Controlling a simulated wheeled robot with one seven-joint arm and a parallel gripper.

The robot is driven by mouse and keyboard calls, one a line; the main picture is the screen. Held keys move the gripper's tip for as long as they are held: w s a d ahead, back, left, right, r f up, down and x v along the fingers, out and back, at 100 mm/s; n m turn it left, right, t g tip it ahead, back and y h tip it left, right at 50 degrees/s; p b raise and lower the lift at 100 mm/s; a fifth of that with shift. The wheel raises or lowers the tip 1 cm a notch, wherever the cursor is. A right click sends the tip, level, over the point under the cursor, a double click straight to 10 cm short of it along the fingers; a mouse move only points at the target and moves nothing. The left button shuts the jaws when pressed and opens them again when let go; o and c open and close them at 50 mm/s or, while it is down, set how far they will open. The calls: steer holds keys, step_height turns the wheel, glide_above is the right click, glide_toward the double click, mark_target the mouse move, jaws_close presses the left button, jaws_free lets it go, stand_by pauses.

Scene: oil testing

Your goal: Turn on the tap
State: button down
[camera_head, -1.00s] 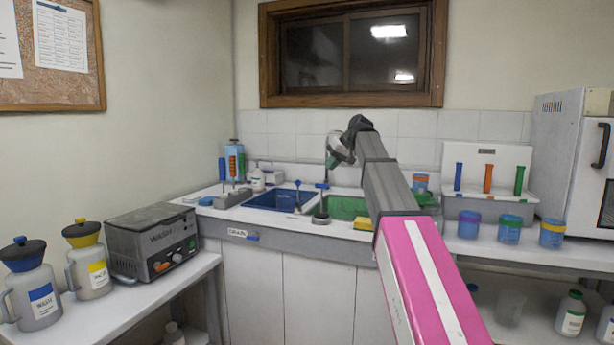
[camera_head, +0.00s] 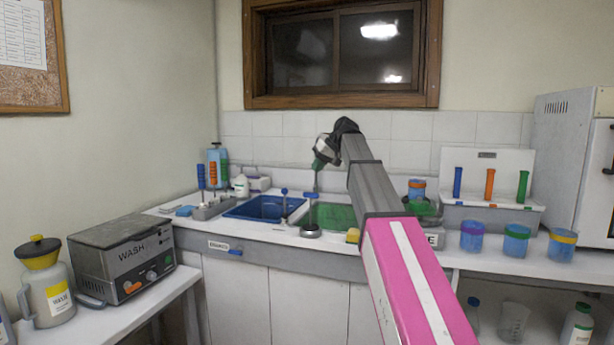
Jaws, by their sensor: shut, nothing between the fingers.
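A tap (camera_head: 311,196) with a blue handle stands between the blue basin (camera_head: 262,208) and the green basin (camera_head: 333,216), below the window. Another blue-topped upright piece (camera_head: 284,193) stands at the blue basin; I cannot tell whether it is part of a tap. My gripper (camera_head: 318,164) is at the end of my raised arm, above the blue-handled tap and pointing down. It is small and partly hidden by the wrist, and it looks shut and empty. I cannot tell how close the fingertips are to the handle. My arm covers the right part of the green basin.
A rack of bottles (camera_head: 217,165) stands left of the sinks. Several jars (camera_head: 516,241) and a tube rack (camera_head: 490,196) are on the right counter. A grey wash unit (camera_head: 121,258) and a yellow-topped jug (camera_head: 45,283) stand on the left bench. The counter front (camera_head: 320,257) lies ahead.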

glide_toward(285, 202)
steer(key=w+d+f, duration=0.1)
steer(key=w, duration=0.3)
steer(key=shift+s+a+f, duration=0.15)
steer(key=shift+s+a, duration=0.05)
steer(key=shift+a, duration=0.3)
steer(key=shift+s+a+f, duration=0.1)
steer(key=shift+s+a, duration=0.05)
steer(key=shift+a, duration=0.4)
steer(key=shift+s+a+f, duration=0.15)
steer(key=shift+s+a, duration=0.05)
steer(key=shift+a, duration=0.3)
steer(key=shift+s+a+t, duration=0.15)
steer(key=shift+s+t, duration=0.25)
